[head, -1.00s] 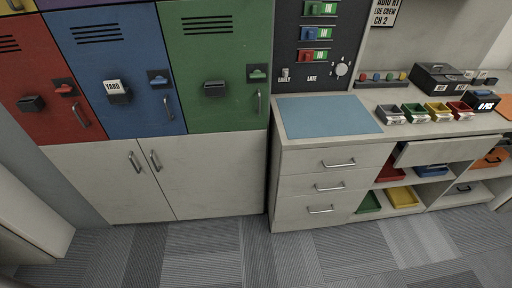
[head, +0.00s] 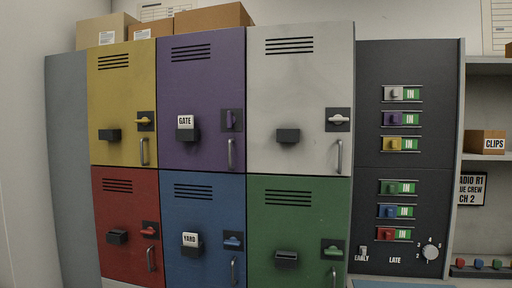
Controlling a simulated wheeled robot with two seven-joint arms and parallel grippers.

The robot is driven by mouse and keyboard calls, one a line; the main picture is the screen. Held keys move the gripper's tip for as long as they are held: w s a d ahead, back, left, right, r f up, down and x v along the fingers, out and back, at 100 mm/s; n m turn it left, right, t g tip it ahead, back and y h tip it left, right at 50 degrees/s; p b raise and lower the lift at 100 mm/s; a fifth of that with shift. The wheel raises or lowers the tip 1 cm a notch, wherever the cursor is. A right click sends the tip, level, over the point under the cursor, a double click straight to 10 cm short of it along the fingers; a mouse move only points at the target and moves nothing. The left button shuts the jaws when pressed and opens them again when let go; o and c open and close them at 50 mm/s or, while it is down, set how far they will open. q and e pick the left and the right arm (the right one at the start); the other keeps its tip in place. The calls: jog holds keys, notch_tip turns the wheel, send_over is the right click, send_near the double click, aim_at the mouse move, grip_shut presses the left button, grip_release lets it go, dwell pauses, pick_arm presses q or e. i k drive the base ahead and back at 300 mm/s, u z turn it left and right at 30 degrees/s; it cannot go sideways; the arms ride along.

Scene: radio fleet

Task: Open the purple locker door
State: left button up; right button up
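The purple locker door (head: 200,75) is shut, in the middle of the upper row. It has a vent at the top and a dark box with a white GATE tag (head: 185,122) at its lower left. Its purple latch (head: 231,120) stands upright, while the latches on the other doors lie flat. A grey vertical pull handle (head: 232,154) is below the latch. Neither of my grippers is in view.
A yellow door (head: 122,90) is to the left and a white door (head: 300,90) to the right. Red, blue and green doors are below. Cardboard boxes (head: 212,18) sit on top. A dark panel (head: 408,155) with sliders marked IN and a dial stands to the right.

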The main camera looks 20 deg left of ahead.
aim_at(202, 75)
jog(key=u, duration=1.2)
